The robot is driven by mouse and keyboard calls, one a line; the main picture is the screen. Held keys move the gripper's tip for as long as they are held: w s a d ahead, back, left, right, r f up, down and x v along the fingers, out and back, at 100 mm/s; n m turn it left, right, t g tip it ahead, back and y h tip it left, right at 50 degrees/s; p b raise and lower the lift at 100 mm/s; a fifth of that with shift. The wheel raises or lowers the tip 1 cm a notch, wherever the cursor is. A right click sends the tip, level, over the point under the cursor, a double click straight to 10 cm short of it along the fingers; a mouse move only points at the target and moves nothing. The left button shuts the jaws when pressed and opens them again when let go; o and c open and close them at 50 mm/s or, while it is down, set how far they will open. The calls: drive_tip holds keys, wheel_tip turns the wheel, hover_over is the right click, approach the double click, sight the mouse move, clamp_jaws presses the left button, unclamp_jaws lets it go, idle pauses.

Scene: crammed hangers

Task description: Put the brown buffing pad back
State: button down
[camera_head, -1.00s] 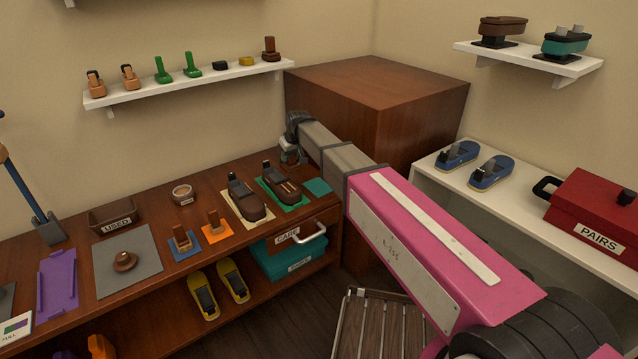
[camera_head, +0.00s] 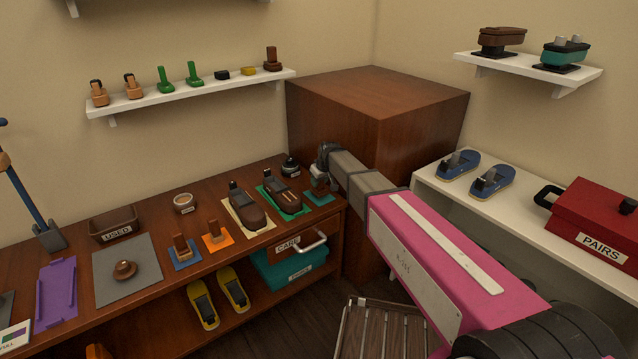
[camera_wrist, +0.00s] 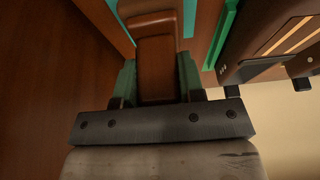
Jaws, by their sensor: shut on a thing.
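My gripper (camera_head: 320,184) is over the small teal mat (camera_head: 319,199) at the right end of the wooden bench. In the wrist view, my gripper (camera_wrist: 157,78) is shut on the brown buffing pad (camera_wrist: 156,62), with one finger on each side. The pad's far part lies over the teal mat (camera_wrist: 190,14), whose edges show around it. I cannot tell whether the pad touches the mat. In the head view my gripper and wrist mostly hide the pad.
Left of the teal mat, a brown shoe (camera_head: 283,198) lies on a green mat. A round dark tin (camera_head: 290,167) stands behind. A tall wooden cabinet (camera_head: 345,140) stands close behind my arm. An open-handled drawer front marked CARE (camera_head: 289,246) is below the bench top.

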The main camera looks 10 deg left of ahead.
drive_tip(key=shift+f, duration=0.45)
drive_tip(key=shift+f, duration=0.1)
drive_tip(key=shift+f, duration=0.15)
drive_tip(key=c, duration=0.7)
unclamp_jaws()
drive_tip(key=shift+c, duration=0.2)
